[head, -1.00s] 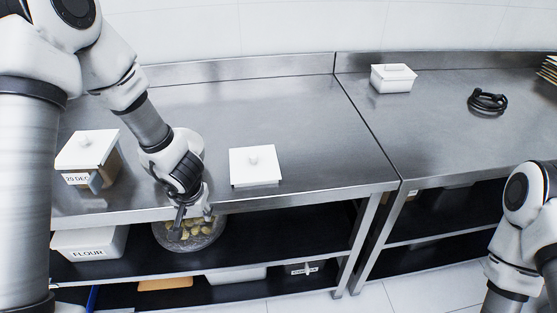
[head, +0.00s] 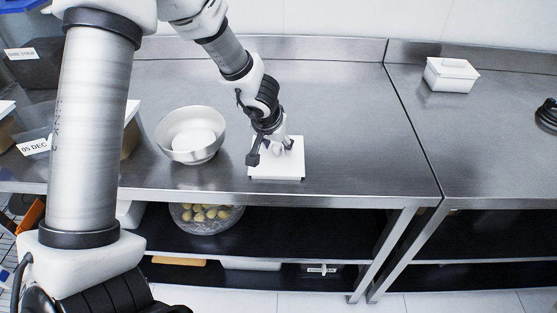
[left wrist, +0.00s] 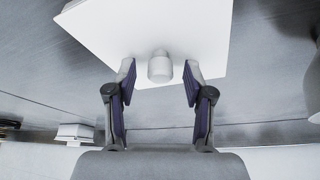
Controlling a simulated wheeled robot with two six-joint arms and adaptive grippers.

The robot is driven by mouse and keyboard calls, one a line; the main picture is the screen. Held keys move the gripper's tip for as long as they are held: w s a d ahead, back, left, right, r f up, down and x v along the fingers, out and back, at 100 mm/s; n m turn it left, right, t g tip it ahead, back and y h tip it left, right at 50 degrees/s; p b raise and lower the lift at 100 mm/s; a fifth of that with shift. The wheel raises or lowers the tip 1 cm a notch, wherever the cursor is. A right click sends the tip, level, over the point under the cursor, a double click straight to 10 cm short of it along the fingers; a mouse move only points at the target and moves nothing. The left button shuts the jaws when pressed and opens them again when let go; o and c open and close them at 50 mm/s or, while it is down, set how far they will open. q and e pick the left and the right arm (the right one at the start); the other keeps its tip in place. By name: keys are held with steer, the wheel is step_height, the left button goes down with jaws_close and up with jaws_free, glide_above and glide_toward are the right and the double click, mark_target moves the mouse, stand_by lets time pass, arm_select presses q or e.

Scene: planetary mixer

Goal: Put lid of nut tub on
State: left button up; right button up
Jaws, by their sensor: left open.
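A white square lid (head: 290,170) with a round knob lies flat on the steel counter, near its front edge. My left gripper (head: 270,152) is open, low over the lid at its knob. In the left wrist view the lid (left wrist: 190,25) shows close, and its knob (left wrist: 160,66) stands between the two spread fingertips (left wrist: 160,72), with a gap on each side. A clear-walled tub with a "05 DEC" label (head: 35,147) stands at the left, partly hidden by my left arm. I cannot read which tub holds nuts. My right gripper is out of view.
A metal bowl (head: 178,150) with something white in it stands left of the lid. A white lidded box (head: 452,75) and a black coiled item (head: 547,115) are at the right. A bowl of yellowish pieces (head: 207,225) is on the shelf below. The counter right of the lid is clear.

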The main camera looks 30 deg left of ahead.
arm_select(q)
steer(key=shift+w+f, duration=0.3)
steer(key=shift+f, duration=0.3)
steer(key=shift+s+r, duration=0.1)
steer(key=shift+r, duration=0.1)
steer(key=shift+s, duration=0.1)
jaws_close()
steer(key=shift+r, duration=0.1)
